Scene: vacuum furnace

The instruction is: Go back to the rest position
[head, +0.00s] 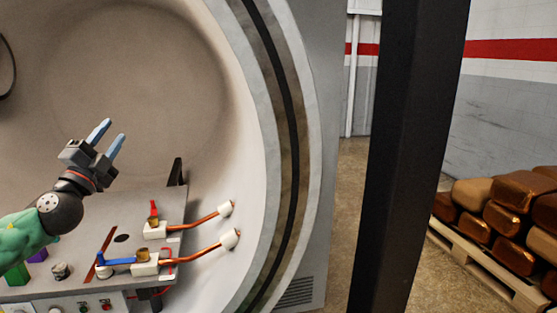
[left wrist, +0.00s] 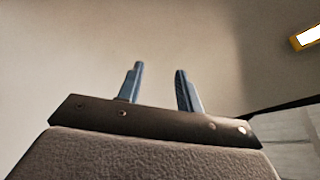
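My left gripper (head: 107,139) is raised inside the round furnace chamber (head: 140,70), above the grey work table (head: 85,225). Its two blue-grey fingers point up and stand apart. The left wrist view also shows the gripper (left wrist: 160,88) open, with nothing between its fingers. My right gripper is in neither view.
On the table are a blue-handled valve (head: 118,262), a red-handled valve (head: 153,212), copper pipes (head: 195,221) and a purple block (head: 38,256). The furnace rim (head: 290,130) curves right of the arm. A black post (head: 408,150) and a loaded pallet (head: 480,265) stand farther right.

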